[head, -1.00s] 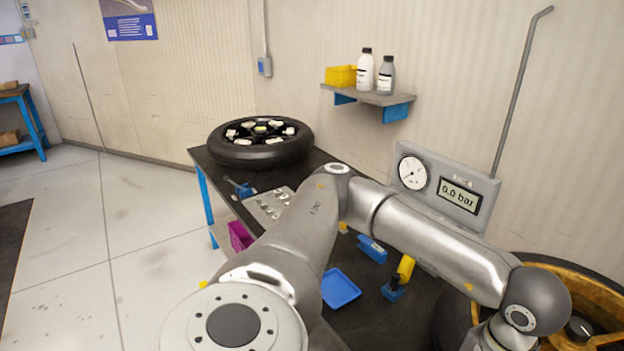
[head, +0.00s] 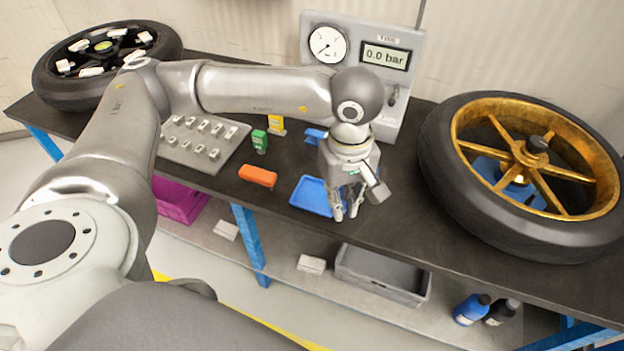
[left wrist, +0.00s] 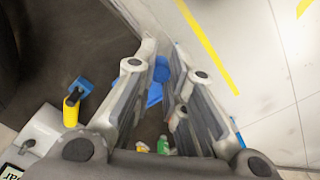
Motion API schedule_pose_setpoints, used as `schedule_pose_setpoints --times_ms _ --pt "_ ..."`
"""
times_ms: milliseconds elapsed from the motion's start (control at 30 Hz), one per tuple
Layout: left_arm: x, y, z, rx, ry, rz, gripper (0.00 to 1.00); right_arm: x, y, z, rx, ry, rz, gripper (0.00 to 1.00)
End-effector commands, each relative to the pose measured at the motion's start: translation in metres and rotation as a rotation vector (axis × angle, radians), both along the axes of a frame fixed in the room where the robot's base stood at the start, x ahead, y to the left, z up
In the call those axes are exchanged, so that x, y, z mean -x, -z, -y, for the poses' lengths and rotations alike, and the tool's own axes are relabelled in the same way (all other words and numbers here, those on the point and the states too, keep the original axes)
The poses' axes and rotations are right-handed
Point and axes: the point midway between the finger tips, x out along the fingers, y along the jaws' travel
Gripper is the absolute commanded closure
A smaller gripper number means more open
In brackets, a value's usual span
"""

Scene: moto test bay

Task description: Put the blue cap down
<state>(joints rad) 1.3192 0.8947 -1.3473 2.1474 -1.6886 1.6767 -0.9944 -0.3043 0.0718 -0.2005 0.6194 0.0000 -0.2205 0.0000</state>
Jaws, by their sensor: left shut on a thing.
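My left gripper (head: 346,213) points down by the right end of the blue tray (head: 309,197) on the dark bench. In the left wrist view the blue cap (left wrist: 161,70) is between the fingertips of my left gripper (left wrist: 164,67), which is shut on it. Part of the blue tray (left wrist: 154,96) shows beyond the cap. The cap is hidden in the head view. I cannot tell whether it touches the tray. My right gripper is not in view.
A gauge stand (head: 356,50) rises behind. A gold-rimmed wheel (head: 455,185) stands to the right. The bench's front edge is close by the gripper.

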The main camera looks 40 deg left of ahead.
Motion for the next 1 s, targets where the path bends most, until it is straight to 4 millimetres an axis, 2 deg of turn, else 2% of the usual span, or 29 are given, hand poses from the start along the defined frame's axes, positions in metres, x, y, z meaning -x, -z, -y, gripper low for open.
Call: schedule_pose_setpoints --times_ms 400,1000 --pt "-0.025 0.017 0.003 0.003 -0.973 -0.006 0.95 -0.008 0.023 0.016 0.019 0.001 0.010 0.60" --pt "-0.053 0.039 0.002 0.004 -2.372 -0.013 0.95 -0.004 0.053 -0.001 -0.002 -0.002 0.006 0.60"
